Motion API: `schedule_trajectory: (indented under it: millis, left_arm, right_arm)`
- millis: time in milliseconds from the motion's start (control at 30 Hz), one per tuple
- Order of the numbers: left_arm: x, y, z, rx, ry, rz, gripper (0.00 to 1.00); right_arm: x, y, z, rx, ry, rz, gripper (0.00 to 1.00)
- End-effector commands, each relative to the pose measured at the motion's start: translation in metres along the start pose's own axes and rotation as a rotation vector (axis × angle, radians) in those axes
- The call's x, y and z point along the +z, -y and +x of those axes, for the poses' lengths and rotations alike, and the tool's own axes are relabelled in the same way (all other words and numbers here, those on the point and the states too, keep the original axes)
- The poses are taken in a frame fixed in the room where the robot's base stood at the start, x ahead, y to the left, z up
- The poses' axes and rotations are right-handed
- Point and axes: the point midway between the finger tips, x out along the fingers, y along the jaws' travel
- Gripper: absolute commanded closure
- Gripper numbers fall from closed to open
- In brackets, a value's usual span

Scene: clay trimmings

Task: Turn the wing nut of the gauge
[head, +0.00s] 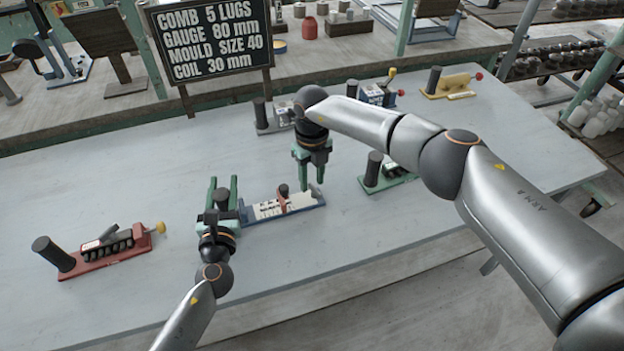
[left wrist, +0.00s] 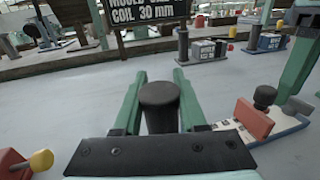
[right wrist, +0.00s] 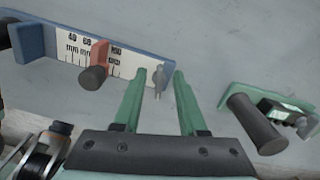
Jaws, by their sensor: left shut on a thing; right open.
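The gauge (head: 268,208) is a blue bar with a white printed scale, lying on the table. Its red slider with a dark knob (right wrist: 96,72) sits partway along the scale; the numbers are small. The grey wing nut (right wrist: 159,82) is at the bar's end in the right wrist view. My right gripper (head: 312,186) is open and points down over that end, its fingertips (right wrist: 159,74) on either side of the wing nut; I cannot tell whether they touch it. My left gripper (head: 222,182) is shut on the upright dark handle (left wrist: 160,105) at the gauge's other end.
A red comb-like tool (head: 105,246) with a dark handle lies at left. A green tool (right wrist: 262,120) is right of my right gripper. More tools, one yellow (head: 450,84), stand behind. A sign (head: 210,40) reads "GAUGE 80 mm". The front table edge is clear.

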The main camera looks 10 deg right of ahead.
Motion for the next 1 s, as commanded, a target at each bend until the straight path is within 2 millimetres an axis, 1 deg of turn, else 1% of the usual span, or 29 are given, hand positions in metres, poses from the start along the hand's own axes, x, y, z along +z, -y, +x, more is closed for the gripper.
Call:
schedule_trajectory:
  millis: [167,300,400,500,600,700,1000]
  left_arm:
    - [-0.001,0.000,0.000,0.000,-0.002,0.000,1.00]
    - [-0.001,0.000,0.000,0.000,-0.002,0.000,1.00]
    - [-0.001,0.000,0.000,0.000,-0.002,0.000,1.00]
    - [-0.001,0.000,0.000,0.000,-0.002,0.000,1.00]
    - [-0.001,0.000,0.000,0.000,-0.002,0.000,1.00]
    - [-0.001,0.000,0.000,0.000,-0.002,0.000,1.00]
    - [-0.001,0.000,0.000,0.000,-0.002,0.000,1.00]
  right_arm:
    - [0.001,0.001,-0.034,0.000,0.006,0.000,0.59]
    - [0.001,0.001,-0.065,-0.001,0.006,0.001,0.59]
    - [0.001,0.001,-0.084,-0.001,0.005,0.000,0.59]
    - [0.001,0.001,-0.099,-0.001,0.004,0.000,0.59]
    - [0.000,0.001,-0.108,0.000,0.002,0.001,0.59]
    - [0.000,0.001,-0.112,0.000,0.002,0.002,0.59]
    - [0.000,0.000,-0.113,0.000,0.002,0.001,0.59]
